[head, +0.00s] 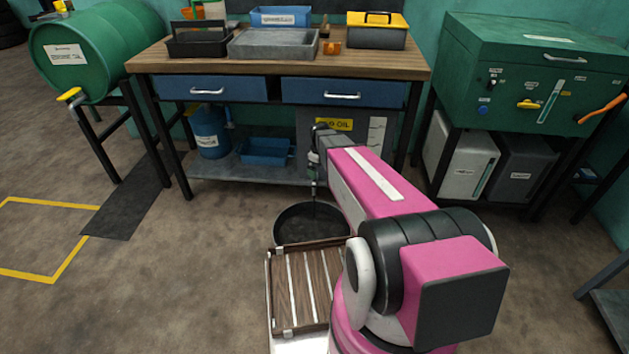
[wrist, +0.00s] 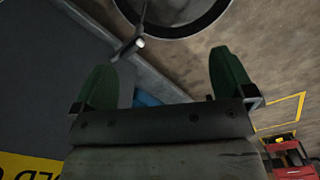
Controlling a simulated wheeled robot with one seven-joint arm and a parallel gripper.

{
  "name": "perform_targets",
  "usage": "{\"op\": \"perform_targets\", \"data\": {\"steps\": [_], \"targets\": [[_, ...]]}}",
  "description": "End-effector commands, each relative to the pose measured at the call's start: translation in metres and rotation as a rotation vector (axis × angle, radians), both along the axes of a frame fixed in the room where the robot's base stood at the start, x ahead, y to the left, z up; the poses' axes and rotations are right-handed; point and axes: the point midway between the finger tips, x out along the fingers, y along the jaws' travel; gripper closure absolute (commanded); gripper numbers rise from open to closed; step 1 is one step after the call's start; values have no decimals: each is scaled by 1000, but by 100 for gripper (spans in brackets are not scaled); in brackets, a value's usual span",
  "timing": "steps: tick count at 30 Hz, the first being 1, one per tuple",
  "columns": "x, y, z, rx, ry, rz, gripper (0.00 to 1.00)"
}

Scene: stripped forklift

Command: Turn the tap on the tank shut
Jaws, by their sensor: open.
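The grey waste-oil tank (head: 376,133) stands on the lower shelf of the workbench, with a yellow label and a pale level strip; my arm partly covers it. In the wrist view the tap (wrist: 130,45) shows as a small dark fitting with a pale end, between and beyond my fingertips, nearer the left one. A thin dark line runs from it towards the black round pan (wrist: 172,30); I cannot tell if it is oil. My gripper (wrist: 165,75) is open and empty, its two green fingers apart from the tap.
The black pan (head: 290,221) is on the floor before the bench. A slatted wooden tray (head: 297,285) is close to my base. A green drum (head: 97,60) with a yellow tap is at left, a green cabinet (head: 540,70) at right.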

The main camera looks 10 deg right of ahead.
Motion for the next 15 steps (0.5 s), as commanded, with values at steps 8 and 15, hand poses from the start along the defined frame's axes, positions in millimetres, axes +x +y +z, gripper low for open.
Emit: {"op": "perform_targets", "data": {"steps": [8,15], "targets": [[108,1,-60,0,4,413,0],[126,1,-75,0,3,526,0]]}}
